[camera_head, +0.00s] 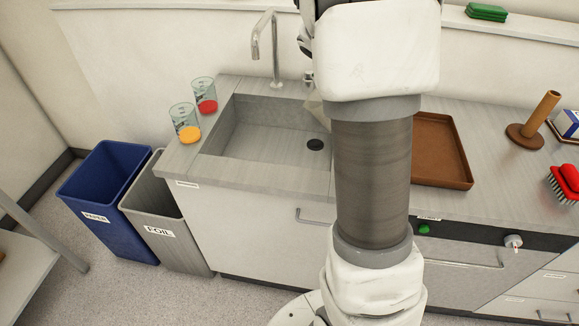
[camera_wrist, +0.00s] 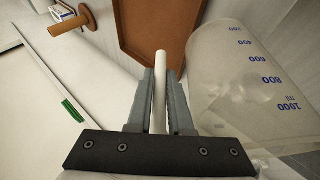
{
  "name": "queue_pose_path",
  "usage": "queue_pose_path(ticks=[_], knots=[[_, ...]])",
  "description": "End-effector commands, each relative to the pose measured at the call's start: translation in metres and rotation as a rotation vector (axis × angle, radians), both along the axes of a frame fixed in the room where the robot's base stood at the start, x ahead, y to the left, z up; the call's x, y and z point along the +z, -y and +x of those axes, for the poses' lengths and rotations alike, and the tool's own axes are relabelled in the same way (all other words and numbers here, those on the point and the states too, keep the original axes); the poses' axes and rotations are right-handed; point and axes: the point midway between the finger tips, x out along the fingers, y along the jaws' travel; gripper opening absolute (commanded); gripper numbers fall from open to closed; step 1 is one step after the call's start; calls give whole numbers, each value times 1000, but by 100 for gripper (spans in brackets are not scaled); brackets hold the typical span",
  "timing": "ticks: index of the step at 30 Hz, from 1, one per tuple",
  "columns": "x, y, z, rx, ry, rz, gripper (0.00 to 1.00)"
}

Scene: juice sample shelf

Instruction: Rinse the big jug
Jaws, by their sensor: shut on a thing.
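The big jug (camera_wrist: 225,85) is clear, with blue volume marks up to 1000 ml, and fills the right of the wrist view. My gripper (camera_wrist: 160,75) is shut on a pale upright bar, which looks like the jug's handle (camera_wrist: 160,62). In the head view my arm hides the gripper and most of the jug; a pale clear edge (camera_head: 315,106) shows beside the arm, over the sink's right side. The sink (camera_head: 260,142) is a grey basin with a dark drain, and looks empty. The metal tap (camera_head: 273,45) stands behind it.
Beakers with red (camera_head: 205,98) and yellow (camera_head: 187,127) contents stand left of the sink. A brown tray (camera_head: 440,150), a wooden stand (camera_head: 535,118) and a red brush (camera_head: 566,182) are on the right counter. Blue (camera_head: 110,190) and grey (camera_head: 160,222) bins stand at the left.

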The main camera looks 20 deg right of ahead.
Motion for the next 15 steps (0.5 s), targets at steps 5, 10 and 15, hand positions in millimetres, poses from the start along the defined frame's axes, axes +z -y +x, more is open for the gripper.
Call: queue_pose_path(ticks=[5, 10, 15], knots=[[7, -7, 5, 3, -50, -74, 0], [9, -7, 5, 0, -65, -98, 0], [9, -9, 6, 1, -76, -114, 0]])
